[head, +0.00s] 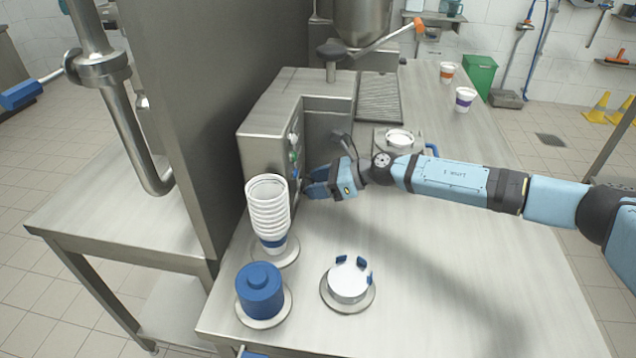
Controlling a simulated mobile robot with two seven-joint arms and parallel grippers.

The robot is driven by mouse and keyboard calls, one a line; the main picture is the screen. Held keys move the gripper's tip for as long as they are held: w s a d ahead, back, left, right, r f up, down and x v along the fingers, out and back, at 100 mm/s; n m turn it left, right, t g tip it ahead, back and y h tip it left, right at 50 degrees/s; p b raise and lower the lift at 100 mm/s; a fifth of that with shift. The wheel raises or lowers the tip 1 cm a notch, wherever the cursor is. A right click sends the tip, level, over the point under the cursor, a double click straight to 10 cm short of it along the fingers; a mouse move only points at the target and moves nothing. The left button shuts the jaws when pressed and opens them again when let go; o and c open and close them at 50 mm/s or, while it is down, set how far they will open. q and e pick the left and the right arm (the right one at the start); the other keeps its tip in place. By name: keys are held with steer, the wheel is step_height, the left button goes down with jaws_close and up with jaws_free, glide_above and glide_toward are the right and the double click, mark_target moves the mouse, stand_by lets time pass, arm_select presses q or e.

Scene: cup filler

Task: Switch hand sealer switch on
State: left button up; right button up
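A steel machine housing (275,115) stands at the back left of the steel table. Its narrow control panel (294,150) carries small controls, including green ones, seen at a steep angle. I cannot tell which control is the hand sealer switch or what position it is in. My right gripper (308,186) is low in front of the panel, with its fingertips close to the panel's lower part. Contact and finger opening are too small to make out. My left gripper is not in view.
A stack of white cups (268,208) stands just left of my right gripper. A blue lidded container (260,290) and a round white-topped holder (348,281) stand nearer the front. Two cups (465,99) (447,72) sit at the far right. The table's front right is clear.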

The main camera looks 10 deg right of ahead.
steer(key=m+g, duration=0.2)
steer(key=shift+w+d+m+y, duration=0.15)
steer(key=shift+w+m+y, duration=0.1)
steer(key=shift+m+y, duration=0.15)
steer(key=o, duration=0.9)
steer(key=shift+o, duration=0.2)
steer(key=v, duration=1.3)
steer(key=shift+d, duration=0.35)
steer(key=shift+r, duration=0.1)
